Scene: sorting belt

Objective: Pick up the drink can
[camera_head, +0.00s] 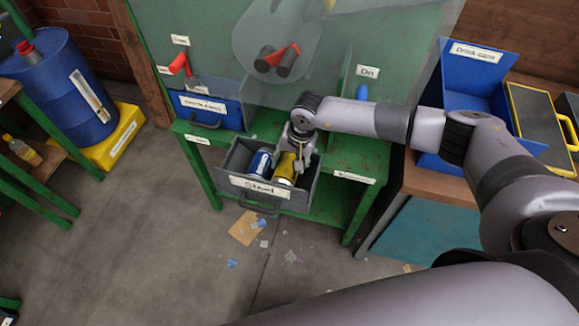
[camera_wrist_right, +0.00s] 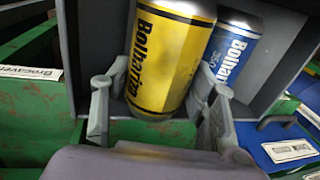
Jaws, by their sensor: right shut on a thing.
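A yellow drink can (camera_head: 285,167) and a blue and white can (camera_head: 260,162) lie side by side in a grey drawer (camera_head: 268,194) with a handwritten label. My right gripper (camera_head: 300,158) reaches down into the drawer at the yellow can. In the right wrist view the yellow can (camera_wrist_right: 168,58) lies between the two fingers (camera_wrist_right: 160,110), which are shut on it. The blue and white can (camera_wrist_right: 234,50) lies right beside it, close behind one finger. My left gripper is not in view.
A blue bin labelled "Drink cans" (camera_head: 474,86) stands on the bench at the right. The green bench (camera_head: 358,158) surrounds the drawer. A transparent panel (camera_head: 330,50) rises behind it. A blue barrel (camera_head: 62,88) stands at the far left.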

